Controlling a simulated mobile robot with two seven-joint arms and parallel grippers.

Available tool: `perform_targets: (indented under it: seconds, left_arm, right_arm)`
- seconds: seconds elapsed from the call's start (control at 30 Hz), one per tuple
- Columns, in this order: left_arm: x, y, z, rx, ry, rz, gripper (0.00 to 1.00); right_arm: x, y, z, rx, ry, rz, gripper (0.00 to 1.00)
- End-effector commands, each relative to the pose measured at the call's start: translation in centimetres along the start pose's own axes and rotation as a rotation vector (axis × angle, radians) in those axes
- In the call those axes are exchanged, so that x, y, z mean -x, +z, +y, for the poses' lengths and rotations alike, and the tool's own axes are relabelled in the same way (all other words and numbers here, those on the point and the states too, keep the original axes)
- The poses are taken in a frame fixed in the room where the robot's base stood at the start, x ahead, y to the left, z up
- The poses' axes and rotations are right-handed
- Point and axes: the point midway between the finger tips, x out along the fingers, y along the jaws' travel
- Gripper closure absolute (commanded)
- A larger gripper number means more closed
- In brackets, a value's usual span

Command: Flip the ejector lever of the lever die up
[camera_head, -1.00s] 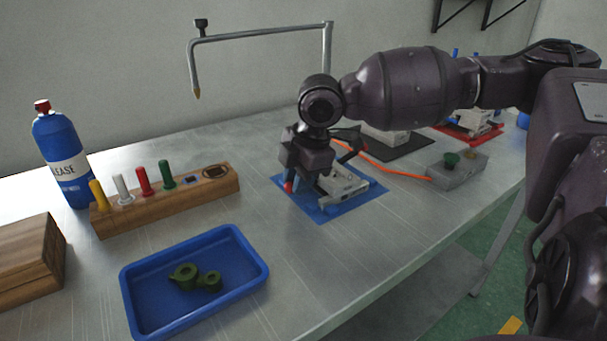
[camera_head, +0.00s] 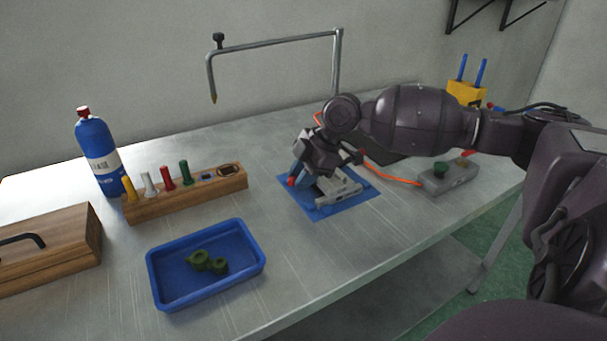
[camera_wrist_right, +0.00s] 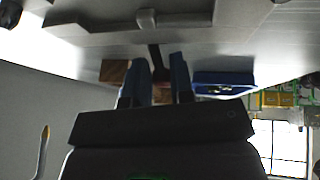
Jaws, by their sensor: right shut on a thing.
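The lever die (camera_head: 338,188), a grey metal block with lighter parts, sits on a blue mat (camera_head: 335,210). My right gripper (camera_head: 297,177) is at the left side of the die, tilted down, its fingers shut on the ejector lever. A small red end (camera_head: 291,182) shows by the fingertips; most of the lever is hidden by the gripper. In the right wrist view, my right gripper (camera_wrist_right: 160,75) shows two dark blue fingers with a dark bar (camera_wrist_right: 155,58) between them, likely the lever. My left gripper is in no view.
A blue tray (camera_head: 161,284) with green wax pieces (camera_head: 207,262) lies front left. A wooden rack (camera_head: 228,184) with coloured pegs and a blue bottle (camera_head: 98,150) stand behind it. A grey bent arm (camera_head: 275,43) rises behind the die. A grey box (camera_head: 449,178) stands right.

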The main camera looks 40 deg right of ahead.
Motion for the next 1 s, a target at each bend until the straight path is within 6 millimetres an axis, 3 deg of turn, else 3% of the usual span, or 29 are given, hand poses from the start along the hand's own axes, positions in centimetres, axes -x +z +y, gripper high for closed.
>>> perform_targets:
  seconds: [0.1, 0.13, 0.3, 0.67, 1.0]
  left_arm:
    - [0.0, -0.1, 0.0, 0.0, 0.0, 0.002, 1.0]
    - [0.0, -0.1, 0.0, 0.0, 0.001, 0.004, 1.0]
    - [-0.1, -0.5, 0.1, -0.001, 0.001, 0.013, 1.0]
    - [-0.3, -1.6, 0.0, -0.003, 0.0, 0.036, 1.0]
    - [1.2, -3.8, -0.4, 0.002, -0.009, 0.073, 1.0]
  right_arm:
    - [-0.1, 0.0, -0.1, -0.001, -0.001, 0.002, 1.0]
    - [-0.1, 0.0, -0.1, -0.001, -0.001, 0.002, 0.75]
    - [-0.1, 0.0, 0.0, -0.001, -0.001, 0.001, 0.53]
    - [0.8, -0.1, 0.0, 0.0, 0.002, 0.001, 0.53]
    - [6.8, -0.3, 0.1, 0.001, 0.009, 0.002, 0.53]
